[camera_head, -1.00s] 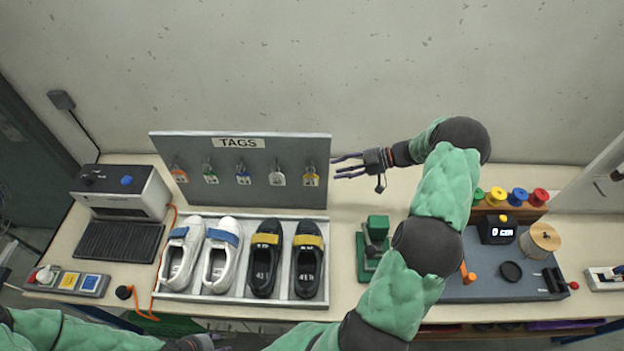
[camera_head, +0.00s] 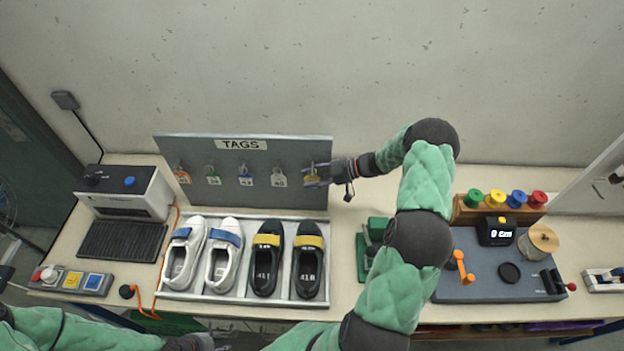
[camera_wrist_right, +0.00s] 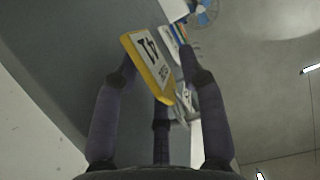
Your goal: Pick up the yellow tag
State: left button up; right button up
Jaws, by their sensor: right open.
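The yellow tag (camera_head: 312,178) hangs at the right end of the grey TAGS board (camera_head: 300,152). My right gripper (camera_head: 314,176) is at this tag, its fingers reaching in from the right and partly covering it. In the right wrist view the yellow tag (camera_wrist_right: 146,68) with a white printed face sits between the spread fingers of the right gripper (camera_wrist_right: 160,75). The gripper is open; whether a finger touches the tag, I cannot tell. My left gripper (camera_head: 205,342) is at the bottom edge, mostly cut off.
Other tags hang to the left: orange (camera_head: 181,174), green (camera_head: 213,176), blue (camera_head: 245,176) and white (camera_head: 279,178). A tray (camera_head: 180,298) of white and black shoes lies in front of the board. A green device (camera_head: 372,245) stands right of the tray.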

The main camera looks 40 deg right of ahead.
grip_shut()
jog(key=shift+r, duration=0.2)
jog(key=s+a+r+b, duration=0.1)
jog(key=s+a, duration=1)
jog(key=s, duration=0.3)
jog(key=shift+a, duration=0.3)
